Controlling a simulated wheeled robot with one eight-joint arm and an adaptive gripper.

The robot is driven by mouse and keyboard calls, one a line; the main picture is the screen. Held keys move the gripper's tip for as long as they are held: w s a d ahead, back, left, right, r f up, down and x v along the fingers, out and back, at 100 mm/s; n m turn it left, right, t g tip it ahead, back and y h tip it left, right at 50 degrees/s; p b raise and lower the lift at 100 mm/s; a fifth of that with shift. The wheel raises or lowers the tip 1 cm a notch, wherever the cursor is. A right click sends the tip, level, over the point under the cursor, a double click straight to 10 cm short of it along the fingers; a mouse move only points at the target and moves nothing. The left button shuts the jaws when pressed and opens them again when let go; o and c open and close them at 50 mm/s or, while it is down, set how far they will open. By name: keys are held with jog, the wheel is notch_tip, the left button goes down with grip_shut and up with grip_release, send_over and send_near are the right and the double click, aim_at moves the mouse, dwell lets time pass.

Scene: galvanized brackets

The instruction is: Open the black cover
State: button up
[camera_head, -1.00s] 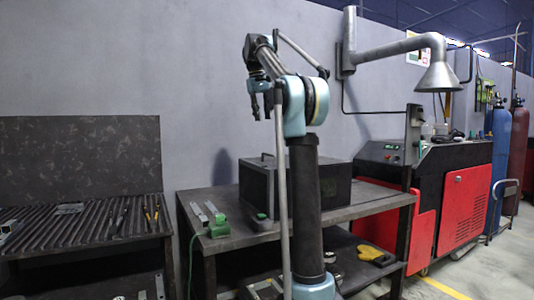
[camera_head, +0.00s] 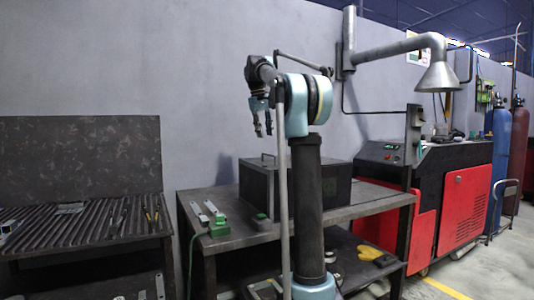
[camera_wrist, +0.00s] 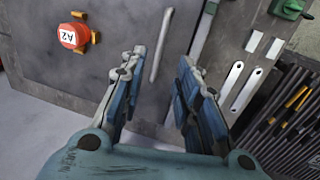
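The black box with its cover (camera_head: 255,165) stands on the dark workbench, partly hidden behind my arm column. A thin handle (camera_head: 268,157) rises near the cover's left end. In the wrist view, the dark flat top, which looks like the cover (camera_wrist: 115,30), lies below, with a pale handle bar (camera_wrist: 161,44) on it. My gripper (camera_head: 263,134) is open and empty, above the box and apart from it. In the wrist view, its fingers (camera_wrist: 158,75) are spread on both sides of the handle's lower end, nearer the camera.
A round red part marked A2 (camera_wrist: 72,37) shows left of the handle. Metal strips (camera_head: 209,210) and a green device (camera_head: 220,228) lie on the bench left of the box. A grooved table (camera_head: 80,222) stands at left. A fume hood (camera_head: 437,77) hangs at upper right.

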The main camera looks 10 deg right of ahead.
aim_at(268, 155)
jog(key=f, duration=0.3)
jog(key=d+f, duration=0.1)
jog(key=f, duration=0.4)
jog(key=shift+w+d+f, duration=0.2)
jog(key=shift+d+f, duration=0.1)
jog(key=shift+c, duration=0.6)
grip_shut()
